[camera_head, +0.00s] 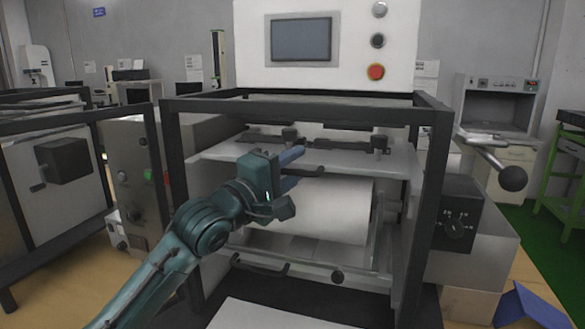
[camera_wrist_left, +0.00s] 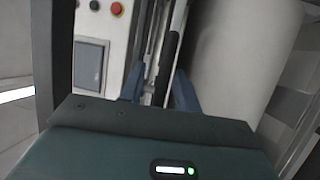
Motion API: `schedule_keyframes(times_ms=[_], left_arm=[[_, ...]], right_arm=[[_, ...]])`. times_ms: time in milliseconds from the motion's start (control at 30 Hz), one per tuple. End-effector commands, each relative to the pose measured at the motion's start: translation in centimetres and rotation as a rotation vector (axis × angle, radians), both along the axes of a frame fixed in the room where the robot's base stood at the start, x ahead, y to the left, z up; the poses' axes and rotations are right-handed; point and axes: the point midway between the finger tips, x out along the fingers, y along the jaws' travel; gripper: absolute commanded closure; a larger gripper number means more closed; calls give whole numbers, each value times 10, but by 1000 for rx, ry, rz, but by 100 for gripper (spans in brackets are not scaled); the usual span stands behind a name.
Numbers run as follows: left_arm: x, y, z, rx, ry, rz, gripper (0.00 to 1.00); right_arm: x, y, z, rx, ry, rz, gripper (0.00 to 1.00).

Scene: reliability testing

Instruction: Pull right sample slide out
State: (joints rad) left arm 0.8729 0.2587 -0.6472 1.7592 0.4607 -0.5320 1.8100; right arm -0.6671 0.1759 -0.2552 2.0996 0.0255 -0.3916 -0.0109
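The machine in the dark frame (camera_head: 435,150) has a pale upper slide shelf (camera_head: 400,160) with black clamps on it and a dark bar handle (camera_head: 305,172) on its front edge. My left gripper (camera_head: 300,168) is at this handle, its fingers open and pointing to the right in the head view. In the left wrist view a dark bar, apparently the handle (camera_wrist_left: 172,55), shows beyond and between the blue fingers (camera_wrist_left: 158,88), closer to the right one. I cannot tell whether either finger touches it. My right gripper is not in view.
A white roller (camera_head: 335,210) lies below the shelf. A lower dark handle (camera_head: 262,271) sits under it. A ball-ended lever (camera_head: 513,178) and a black dial box (camera_head: 458,220) stand at the right. The control panel (camera_head: 302,40) is above the frame.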

Motion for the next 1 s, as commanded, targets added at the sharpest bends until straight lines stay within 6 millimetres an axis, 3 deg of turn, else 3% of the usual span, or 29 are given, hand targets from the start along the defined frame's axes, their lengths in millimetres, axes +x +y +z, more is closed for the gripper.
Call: schedule_keyframes(times_ms=[100, 500, 1000], left_arm=[[0, 0, 0, 0, 0, 0, 69], [-1, 1, 3, -3, -7, 0, 100], [-3, 4, 8, -7, -16, 1, 100]], right_arm=[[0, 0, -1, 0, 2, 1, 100], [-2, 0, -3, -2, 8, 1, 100], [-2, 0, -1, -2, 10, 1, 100]])
